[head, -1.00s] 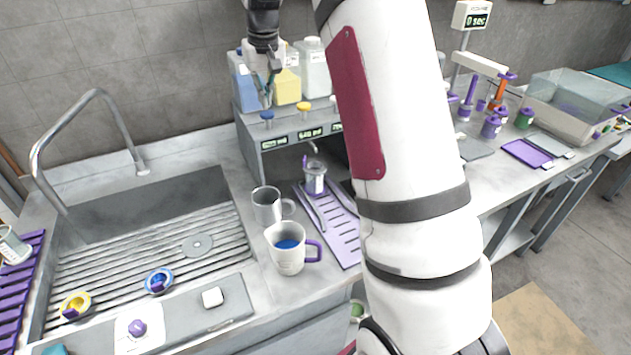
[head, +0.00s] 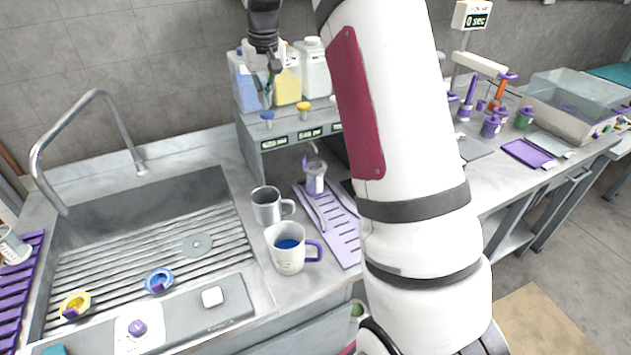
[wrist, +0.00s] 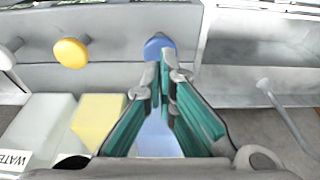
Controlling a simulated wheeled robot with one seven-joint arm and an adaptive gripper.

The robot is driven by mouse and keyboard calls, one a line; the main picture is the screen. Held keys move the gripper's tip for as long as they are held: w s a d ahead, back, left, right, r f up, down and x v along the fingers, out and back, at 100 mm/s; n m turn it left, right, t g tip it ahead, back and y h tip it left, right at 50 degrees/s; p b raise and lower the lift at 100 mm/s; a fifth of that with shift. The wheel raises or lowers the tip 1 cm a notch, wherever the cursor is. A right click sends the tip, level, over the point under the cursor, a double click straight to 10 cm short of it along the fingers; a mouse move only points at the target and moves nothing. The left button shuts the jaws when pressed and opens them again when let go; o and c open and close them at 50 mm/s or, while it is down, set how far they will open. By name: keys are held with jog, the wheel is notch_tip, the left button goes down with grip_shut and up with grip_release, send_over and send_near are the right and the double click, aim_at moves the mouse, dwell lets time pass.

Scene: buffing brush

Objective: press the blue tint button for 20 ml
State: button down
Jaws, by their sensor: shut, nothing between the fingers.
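The blue tint button (head: 267,116) is a small blue knob on top of the grey dispenser (head: 258,138). My gripper (head: 266,103) is shut and empty, pointing down just above the blue button. In the wrist view, the closed fingertips (wrist: 161,62) sit right at the edge of the blue button (wrist: 159,44) and partly overlap it. Whether they touch is not clear. A clear cup with a purple handle (head: 315,178) stands under the dispenser on the purple slatted tray (head: 345,240). The small green displays on the dispenser front are too blurred to read surely.
The yellow button (head: 304,107) is next to the blue one. Blue, yellow and white containers (head: 313,70) stand behind. A metal mug (head: 268,207) and a white mug with blue liquid (head: 286,260) stand in front. The sink (head: 140,215) is left.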

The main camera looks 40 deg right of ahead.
aim_at(267, 112)
jog(key=shift+f, duration=1.55)
jog(key=shift+r, duration=0.1)
jog(key=shift+r, duration=1.5)
jog(key=shift+f+b, duration=0.35)
jog(key=shift+f, duration=1.2)
jog(key=shift+r, duration=1.55)
